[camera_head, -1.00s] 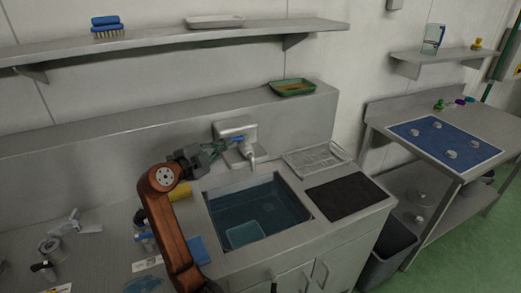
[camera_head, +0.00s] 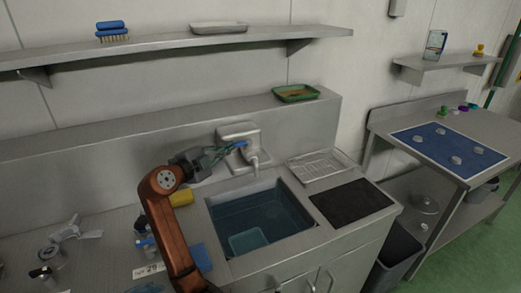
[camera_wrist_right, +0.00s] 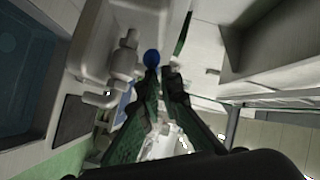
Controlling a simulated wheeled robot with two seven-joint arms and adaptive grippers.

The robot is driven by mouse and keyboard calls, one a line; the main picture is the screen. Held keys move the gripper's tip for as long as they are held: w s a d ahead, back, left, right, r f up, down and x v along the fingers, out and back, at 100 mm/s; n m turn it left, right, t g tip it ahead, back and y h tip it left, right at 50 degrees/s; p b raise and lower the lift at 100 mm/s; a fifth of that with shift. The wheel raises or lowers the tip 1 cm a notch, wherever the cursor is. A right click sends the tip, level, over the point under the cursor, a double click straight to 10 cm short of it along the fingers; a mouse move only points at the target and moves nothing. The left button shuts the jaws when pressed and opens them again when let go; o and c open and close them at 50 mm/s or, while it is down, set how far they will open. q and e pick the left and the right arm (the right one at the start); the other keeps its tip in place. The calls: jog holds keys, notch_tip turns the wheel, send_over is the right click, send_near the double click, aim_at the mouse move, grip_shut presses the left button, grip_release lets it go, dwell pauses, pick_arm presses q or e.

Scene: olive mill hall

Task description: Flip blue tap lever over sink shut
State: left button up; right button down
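The tap (camera_head: 252,158) is on a wall plate behind the sink (camera_head: 275,203), its spout over the basin's back edge. Its blue lever (camera_head: 239,145) points left. My right gripper (camera_head: 230,149) is at the lever's left end; its green fingers have their tips close together. In the right wrist view the lever's round blue end (camera_wrist_right: 152,57) shows just past the fingertips (camera_wrist_right: 161,74), with the tap body (camera_wrist_right: 123,64) to its left. Nothing shows held; whether the tips touch the lever I cannot tell. My left gripper is out of view.
A yellow sponge (camera_head: 181,196) and blue cloth (camera_head: 201,257) lie left of the sink. A wire rack (camera_head: 318,164) and dark mat (camera_head: 350,201) are to its right. A green tray (camera_head: 296,93) sits on the ledge above. A pale tub (camera_head: 247,241) is in the basin.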

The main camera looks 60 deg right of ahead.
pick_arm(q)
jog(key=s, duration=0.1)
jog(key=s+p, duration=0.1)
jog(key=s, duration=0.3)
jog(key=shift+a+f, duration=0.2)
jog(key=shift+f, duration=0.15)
pick_arm(e)
jog(key=a+r, duration=0.3)
jog(key=a, duration=0.8)
jog(key=shift+w, duration=0.4)
